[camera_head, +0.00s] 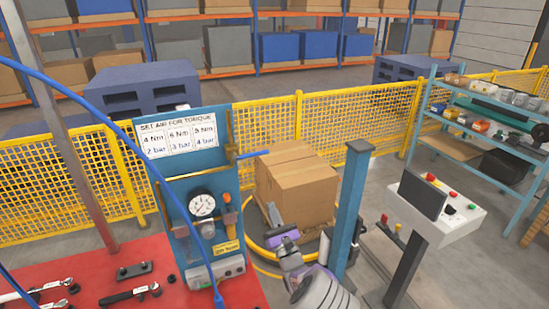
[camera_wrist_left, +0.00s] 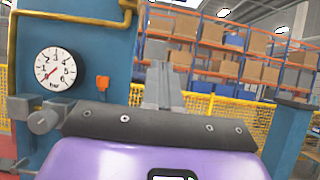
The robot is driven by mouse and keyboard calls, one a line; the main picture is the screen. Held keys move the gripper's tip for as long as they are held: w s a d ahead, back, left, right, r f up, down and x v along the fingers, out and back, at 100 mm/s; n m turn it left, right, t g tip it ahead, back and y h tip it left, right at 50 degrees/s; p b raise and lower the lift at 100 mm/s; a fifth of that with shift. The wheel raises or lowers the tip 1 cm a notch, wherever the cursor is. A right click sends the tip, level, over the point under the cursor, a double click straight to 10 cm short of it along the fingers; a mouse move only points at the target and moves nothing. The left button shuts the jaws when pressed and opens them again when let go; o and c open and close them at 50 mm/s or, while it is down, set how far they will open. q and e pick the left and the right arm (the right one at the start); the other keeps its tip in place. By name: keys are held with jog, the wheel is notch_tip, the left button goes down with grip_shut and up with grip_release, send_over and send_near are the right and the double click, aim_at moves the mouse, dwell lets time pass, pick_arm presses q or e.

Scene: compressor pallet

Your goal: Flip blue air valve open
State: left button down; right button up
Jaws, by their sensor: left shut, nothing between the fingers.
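The blue valve lever (camera_head: 252,154) sticks out to the right from the upper right edge of the blue air panel (camera_head: 178,190). It lies nearly level. My left gripper (camera_head: 272,212) is right of the panel and below the lever, apart from it, in front of the cardboard box. Its fingers (camera_wrist_left: 160,85) are shut and empty in the left wrist view, pointing up. The lever cannot be made out in that view. My right gripper is not in view.
A pressure gauge (camera_head: 202,205) sits on the panel, also in the wrist view (camera_wrist_left: 55,68). A torque sign (camera_head: 179,134) is above it. A cardboard box (camera_head: 297,190) stands behind. A blue post (camera_head: 350,205) and a control box (camera_head: 440,208) stand right. Tools lie on the red table (camera_head: 95,268).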

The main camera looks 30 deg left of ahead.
pick_arm(q)
jog(key=shift+s+d+r+t, duration=0.2)
jog(key=shift+r+t, duration=0.05)
jog(key=shift+r, duration=0.2)
jog(key=shift+s+d+r+t, duration=0.15)
jog(key=shift+r+t, duration=0.1)
jog(key=shift+r, duration=0.2)
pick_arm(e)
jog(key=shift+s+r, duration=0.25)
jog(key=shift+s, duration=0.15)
pick_arm(q)
jog(key=s+d+r+p+x, duration=0.1)
jog(key=r+p+x, duration=0.1)
jog(key=x, duration=1)
jog(key=shift+w+a+r+p, duration=0.2)
jog(key=shift+r+p, duration=0.2)
jog(key=shift+p, duration=0.3)
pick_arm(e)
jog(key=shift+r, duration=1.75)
